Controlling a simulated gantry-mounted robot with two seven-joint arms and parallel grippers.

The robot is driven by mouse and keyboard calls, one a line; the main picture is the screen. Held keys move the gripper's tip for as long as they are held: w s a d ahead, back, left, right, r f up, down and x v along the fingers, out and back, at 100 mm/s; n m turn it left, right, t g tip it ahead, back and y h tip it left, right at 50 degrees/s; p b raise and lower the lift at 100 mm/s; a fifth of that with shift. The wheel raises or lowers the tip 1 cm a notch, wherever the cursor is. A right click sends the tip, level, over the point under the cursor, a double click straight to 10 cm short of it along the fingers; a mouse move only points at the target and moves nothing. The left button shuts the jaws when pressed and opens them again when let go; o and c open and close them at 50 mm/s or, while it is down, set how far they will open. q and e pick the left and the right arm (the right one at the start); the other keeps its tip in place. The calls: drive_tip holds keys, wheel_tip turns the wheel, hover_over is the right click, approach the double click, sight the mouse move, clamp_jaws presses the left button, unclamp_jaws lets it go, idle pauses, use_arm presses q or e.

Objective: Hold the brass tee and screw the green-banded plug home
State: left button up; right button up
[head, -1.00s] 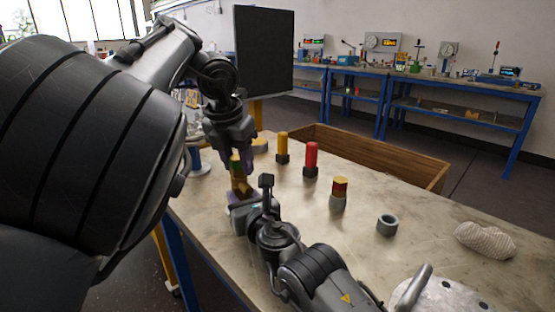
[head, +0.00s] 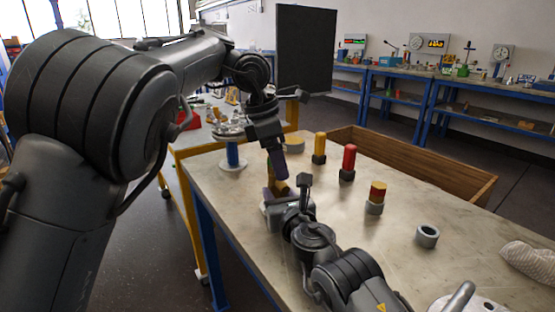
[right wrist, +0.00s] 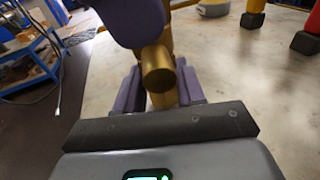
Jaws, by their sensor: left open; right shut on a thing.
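The brass tee (head: 282,187) is upright near the left edge of the bench. My right gripper (head: 272,204) is shut on it; in the right wrist view its purple fingers flank the tee (right wrist: 158,72), whose round branch faces the camera. My left gripper (head: 278,162) is open directly above the tee, fingers pointing down. One of its purple fingers (right wrist: 135,20) also shows over the tee's top in the right wrist view. The green-banded plug is not distinguishable now; the left fingers cover the area above the tee.
On the bench stand a yellow plug (head: 320,146), a red plug (head: 348,160) and a red-and-yellow piece on a grey base (head: 376,197). A grey ring (head: 427,236) and a cloth (head: 530,258) lie to the right. A wooden crate (head: 420,160) is behind.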

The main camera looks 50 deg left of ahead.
use_arm(q)
drive_tip(key=shift+v, duration=2.65)
drive_tip(key=s+a, duration=0.6)
drive_tip(key=s, duration=0.4)
drive_tip(key=shift+s+a+f, duration=0.1)
